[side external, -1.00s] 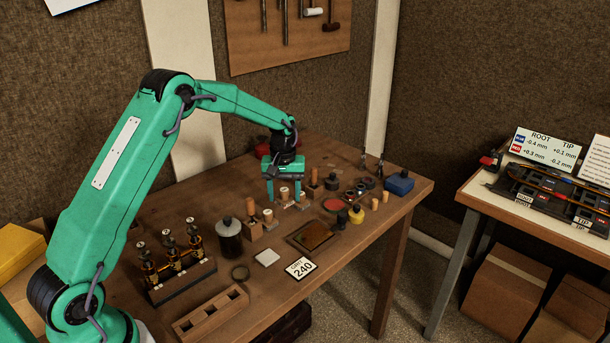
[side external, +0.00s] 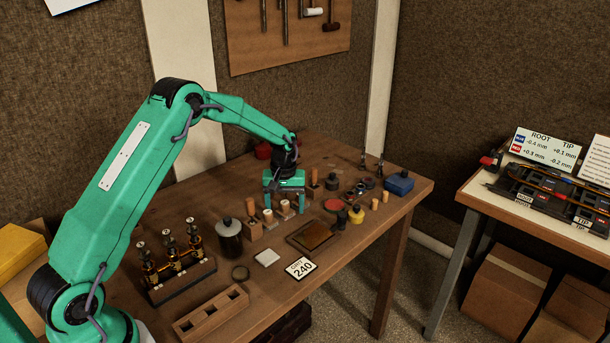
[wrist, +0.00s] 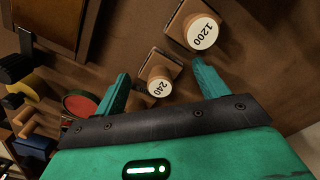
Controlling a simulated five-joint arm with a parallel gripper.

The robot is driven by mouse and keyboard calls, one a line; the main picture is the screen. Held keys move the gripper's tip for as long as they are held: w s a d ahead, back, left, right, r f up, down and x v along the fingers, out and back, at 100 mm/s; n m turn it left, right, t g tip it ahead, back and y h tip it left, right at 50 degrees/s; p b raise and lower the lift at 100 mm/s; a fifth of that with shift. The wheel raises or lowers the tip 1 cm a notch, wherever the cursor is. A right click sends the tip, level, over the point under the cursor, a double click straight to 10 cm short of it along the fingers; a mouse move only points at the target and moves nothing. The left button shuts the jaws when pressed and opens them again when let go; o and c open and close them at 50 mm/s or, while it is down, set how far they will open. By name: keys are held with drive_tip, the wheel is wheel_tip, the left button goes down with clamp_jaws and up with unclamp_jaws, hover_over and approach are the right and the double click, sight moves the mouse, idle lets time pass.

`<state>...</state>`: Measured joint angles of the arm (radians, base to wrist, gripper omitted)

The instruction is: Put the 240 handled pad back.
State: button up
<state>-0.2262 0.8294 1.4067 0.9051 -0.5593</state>
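The 240 handled pad (wrist: 158,82) has a square wooden base and a round handle with a pale top marked 240. It stands on the table in the wrist view. My gripper (wrist: 160,86) is open, with one finger on each side of this pad and gaps between. In the side view my gripper (side external: 285,206) is low over a group of handled pads, and its fingers partly hide them. A wooden rack (side external: 210,313) with empty slots lies at the table's front.
A GRIT 240 card (side external: 300,268) lies by a brown sheet in a dark frame (side external: 296,238). A dark bottle (side external: 229,240), a yellow-based item (side external: 355,216) and a blue box (side external: 399,184) stand around. Brass valves in a stand (side external: 184,281) are at left.

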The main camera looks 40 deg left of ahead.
sight(285, 203)
drive_tip(key=shift+r, duration=0.15)
wheel_tip(285, 203, up, 12)
idle(0.9)
idle(0.5)
